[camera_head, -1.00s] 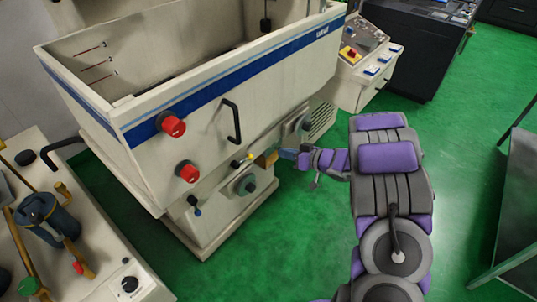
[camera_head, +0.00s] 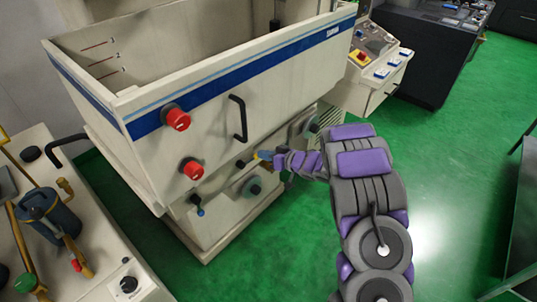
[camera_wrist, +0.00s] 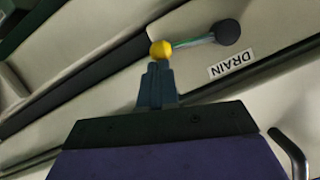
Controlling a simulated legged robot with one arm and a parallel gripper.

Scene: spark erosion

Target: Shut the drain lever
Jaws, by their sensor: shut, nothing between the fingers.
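In the wrist view the drain lever is a thin rod with a yellow ball knob (camera_wrist: 162,49) at its left end and a black round hub (camera_wrist: 227,32) at its right. A white DRAIN label (camera_wrist: 231,66) sits below the hub. My gripper (camera_wrist: 157,68) is shut and empty. Its fingertips are just below the knob, very close to it; whether they touch it I cannot tell. In the head view my gripper (camera_head: 271,157) is at the lower front of the cream machine tank (camera_head: 205,150), where the lever shows small and partly hidden.
A black bar handle (camera_head: 238,118) and two red knobs (camera_head: 192,169) stick out from the tank front. A side table (camera_head: 75,230) is at the left. Green floor is open at right.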

